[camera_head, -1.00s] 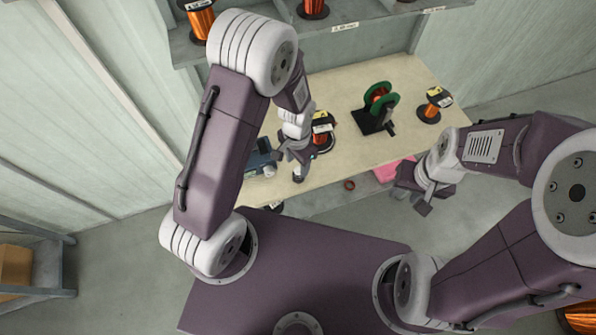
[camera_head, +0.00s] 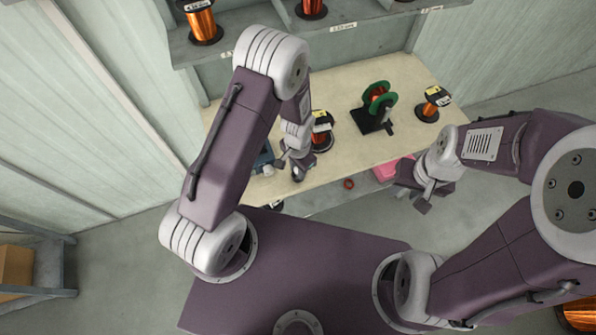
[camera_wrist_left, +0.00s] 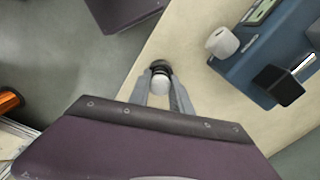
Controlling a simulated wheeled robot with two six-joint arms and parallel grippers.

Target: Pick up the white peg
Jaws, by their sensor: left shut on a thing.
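The white peg (camera_wrist_left: 160,85), a short white cylinder with a black end, is between the fingertips of my left gripper (camera_wrist_left: 163,90) in the left wrist view. The left gripper is shut on it, over the near edge of the table. In the head view the left gripper (camera_head: 296,168) is small, and the peg's dark and white shape shows at its tip. My right gripper (camera_head: 414,199) is empty, its fingers apart, in front of the table's near edge.
Copper spools (camera_head: 320,135) and a green-flanged winding stand (camera_head: 376,108) are on the table (camera_head: 340,80). A red ring (camera_head: 348,184) and pink item (camera_head: 387,170) lie near the front edge.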

